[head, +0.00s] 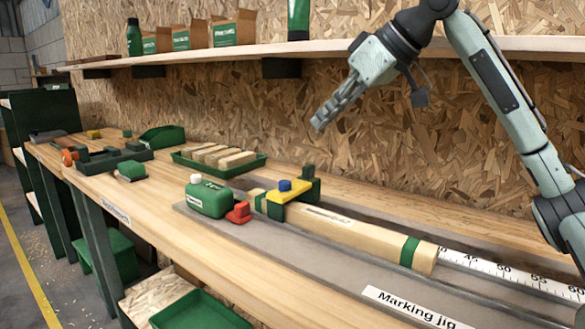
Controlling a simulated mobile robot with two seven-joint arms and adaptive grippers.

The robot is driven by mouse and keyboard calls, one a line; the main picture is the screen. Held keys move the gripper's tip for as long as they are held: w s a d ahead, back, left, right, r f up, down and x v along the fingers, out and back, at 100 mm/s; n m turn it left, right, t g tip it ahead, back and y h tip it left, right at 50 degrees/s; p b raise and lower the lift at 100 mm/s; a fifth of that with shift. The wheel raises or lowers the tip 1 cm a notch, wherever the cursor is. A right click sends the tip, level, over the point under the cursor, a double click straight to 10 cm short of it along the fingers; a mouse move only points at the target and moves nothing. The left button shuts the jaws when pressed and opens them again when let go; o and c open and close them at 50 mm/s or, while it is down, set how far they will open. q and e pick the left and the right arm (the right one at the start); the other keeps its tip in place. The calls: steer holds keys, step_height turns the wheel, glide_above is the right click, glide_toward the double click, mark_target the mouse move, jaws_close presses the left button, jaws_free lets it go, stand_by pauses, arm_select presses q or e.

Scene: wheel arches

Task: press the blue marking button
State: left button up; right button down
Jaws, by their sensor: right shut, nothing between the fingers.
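The blue marking button (285,185) sits on a yellow bracket (289,191) across a wooden beam (345,229) in the marking jig (330,275). My right gripper (318,124) hangs in the air above and behind the button, pointing down to the left, with its fingers shut and empty. It is well apart from the button. A green block (308,172) stands just behind the bracket. My left gripper is not in view.
A green unit with a white knob (209,197) and a red piece (239,212) stand left of the button. A green tray of wooden blocks (220,165) lies behind. A shelf (350,50) runs above the bench along the chipboard wall. A ruler (500,270) lies along the jig.

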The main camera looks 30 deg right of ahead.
glide_above(285, 185)
steer(key=d, duration=0.2)
step_height(285, 185, down, 7)
steer(key=shift+s+a+f, duration=0.1)
steer(key=shift+a+f, duration=0.05)
steer(key=shift+f, duration=0.5)
steer(key=shift+s+a+f, duration=0.1)
steer(key=shift+a+f, duration=0.05)
steer(key=shift+f, duration=1.25)
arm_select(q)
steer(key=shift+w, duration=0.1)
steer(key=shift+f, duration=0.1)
